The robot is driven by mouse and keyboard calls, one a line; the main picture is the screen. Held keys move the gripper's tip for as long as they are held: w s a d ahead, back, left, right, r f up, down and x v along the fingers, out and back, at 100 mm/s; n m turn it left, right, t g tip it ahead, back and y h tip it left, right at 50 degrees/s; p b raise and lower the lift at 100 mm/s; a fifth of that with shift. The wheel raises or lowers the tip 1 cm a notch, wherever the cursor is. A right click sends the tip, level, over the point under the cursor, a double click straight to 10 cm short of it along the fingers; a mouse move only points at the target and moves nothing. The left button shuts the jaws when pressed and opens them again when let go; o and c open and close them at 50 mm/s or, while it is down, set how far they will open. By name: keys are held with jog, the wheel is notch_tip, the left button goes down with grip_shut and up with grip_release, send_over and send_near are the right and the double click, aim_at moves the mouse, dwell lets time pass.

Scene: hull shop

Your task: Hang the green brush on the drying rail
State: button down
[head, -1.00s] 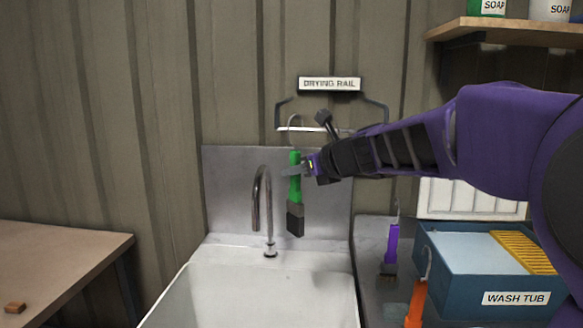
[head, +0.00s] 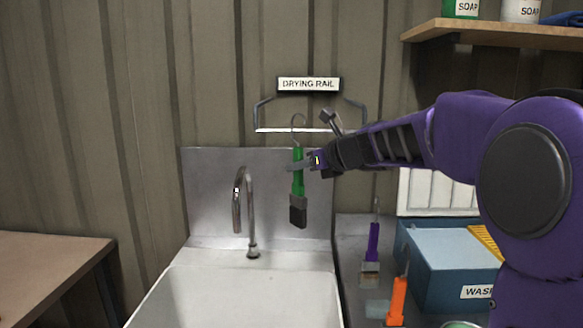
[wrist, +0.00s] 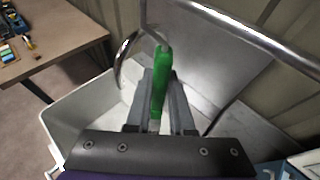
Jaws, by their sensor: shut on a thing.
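The green brush (head: 298,184) hangs upright in my gripper (head: 304,166), its dark bristles down and its wire hook up. My gripper is shut on its green handle, which also shows between the fingers in the wrist view (wrist: 160,90). The drying rail (head: 285,130) is a metal bar on the wall under a "DRYING RAIL" sign (head: 308,84). The brush's hook overlaps the rail's bar in the head view; I cannot tell whether they touch. In the wrist view the rail (wrist: 245,33) crosses beyond the brush's handle, apart from it.
Below are a white sink (head: 250,295) and a curved tap (head: 246,200) left of the brush. A shelf with soap (head: 490,33) is upper right.

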jog(key=shift+w+d+f+b, duration=0.5)
jog(key=shift+w+d+f, duration=0.15)
jog(key=shift+f, duration=0.1)
jog(key=shift+w+d+f+b, duration=0.5)
jog(key=shift+d+f, duration=0.1)
jog(key=shift+f, duration=0.15)
jog(key=c, duration=0.7)
grip_release()
